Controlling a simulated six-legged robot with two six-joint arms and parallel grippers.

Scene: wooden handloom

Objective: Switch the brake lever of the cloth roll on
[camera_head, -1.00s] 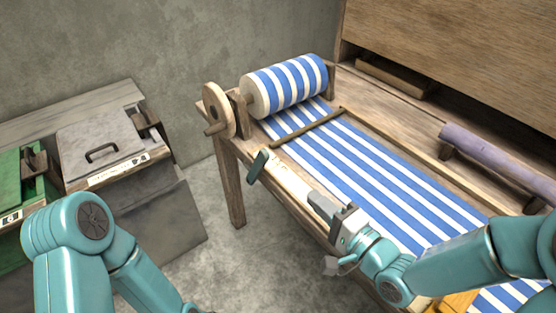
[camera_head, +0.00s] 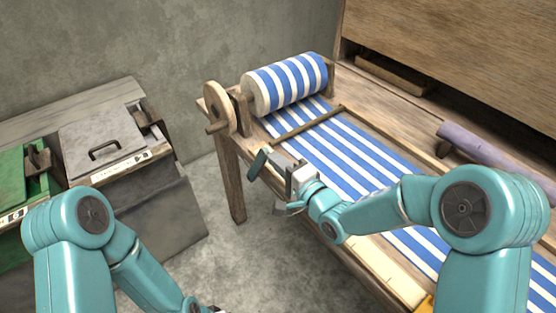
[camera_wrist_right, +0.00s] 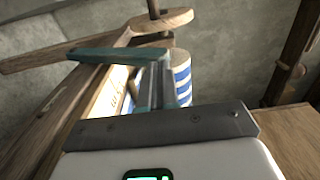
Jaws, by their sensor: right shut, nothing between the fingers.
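The brake lever (camera_head: 257,164), a dark green handle, stands on the near side rail of the loom close to the cloth roll (camera_head: 287,84). In the right wrist view the lever (camera_wrist_right: 100,54) lies across the picture at the fingertips. My right gripper (camera_head: 271,164) is shut and empty, right at the lever; I cannot tell whether it touches. Its fingers (camera_wrist_right: 157,82) point toward the cloth roll in the wrist view and partly hide it. The roll is wound with blue and white striped cloth.
A wooden wheel with a handle (camera_head: 219,108) is beside the cloth roll. Striped cloth (camera_head: 345,150) stretches over the loom bed. A purple roller (camera_head: 490,160) lies at the right. Grey (camera_head: 102,150) and green bins stand at the left; bare floor is between them and the loom.

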